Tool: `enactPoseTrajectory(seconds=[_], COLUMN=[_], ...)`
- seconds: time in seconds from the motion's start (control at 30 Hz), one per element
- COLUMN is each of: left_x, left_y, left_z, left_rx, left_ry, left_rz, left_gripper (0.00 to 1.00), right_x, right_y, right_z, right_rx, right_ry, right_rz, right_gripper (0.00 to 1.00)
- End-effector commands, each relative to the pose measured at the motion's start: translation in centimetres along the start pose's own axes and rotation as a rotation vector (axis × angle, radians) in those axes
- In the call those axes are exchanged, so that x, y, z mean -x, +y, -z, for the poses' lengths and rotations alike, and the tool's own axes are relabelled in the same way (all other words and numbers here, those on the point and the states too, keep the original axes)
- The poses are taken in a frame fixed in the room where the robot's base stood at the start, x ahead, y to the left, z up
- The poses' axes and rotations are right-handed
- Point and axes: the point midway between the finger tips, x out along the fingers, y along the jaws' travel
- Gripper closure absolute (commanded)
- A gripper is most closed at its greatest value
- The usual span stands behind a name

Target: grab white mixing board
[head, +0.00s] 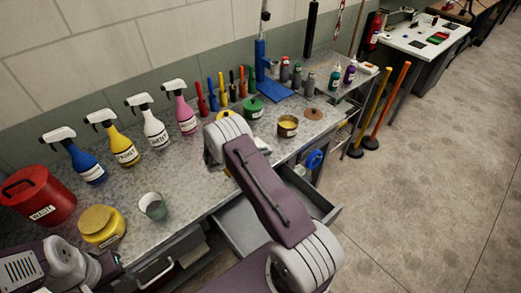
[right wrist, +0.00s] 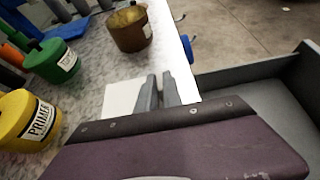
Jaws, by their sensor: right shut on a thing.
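The white mixing board (right wrist: 122,97) lies at the front edge of the speckled workbench in the right wrist view, partly covered by my right gripper. My right gripper (right wrist: 160,92) has its two grey fingers close together at the board's right side, shut on it. In the head view only a small pale piece of the board (head: 263,145) shows beside my right arm, which hides the right fingers. My left arm and gripper (head: 75,268) are at the lower left, near the bench's front; its fingers cannot be made out.
An open grey drawer (right wrist: 285,105) sticks out below the bench edge. A yellow primer jar (right wrist: 28,120), green jar (right wrist: 55,62) and brown tin (right wrist: 128,28) stand near the board. Several spray bottles (head: 118,143) and a red waste can (head: 38,197) are farther left.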

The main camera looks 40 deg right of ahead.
Motion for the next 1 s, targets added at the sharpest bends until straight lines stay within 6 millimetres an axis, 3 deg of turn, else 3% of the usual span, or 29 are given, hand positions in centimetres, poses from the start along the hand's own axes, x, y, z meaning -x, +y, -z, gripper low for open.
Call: enactPoseTrajectory(seconds=[0.27,0.47,0.8,1.0], left_x=[-0.2,-1.1,-2.5,-2.9], left_y=[0.0,0.0,-0.1,-0.1], left_z=[0.0,-0.1,-0.2,-0.3], left_rx=[0.000,0.000,0.000,0.000], left_ry=[0.000,0.000,0.000,0.000], left_rz=[0.000,0.000,0.000,0.000], left_gripper=[0.64,0.64,0.64,0.64], right_x=[0.3,2.0,1.4,1.4], right_y=[0.0,-0.1,-7.7,-10.3], right_z=[-0.6,-3.8,-9.3,-11.4], right_rx=[-0.002,-0.005,-0.004,-0.002], right_ry=[0.000,0.000,0.000,0.000], right_rz=[-0.001,-0.002,0.001,0.000], right_gripper=[1.00,1.00,1.00,1.00])
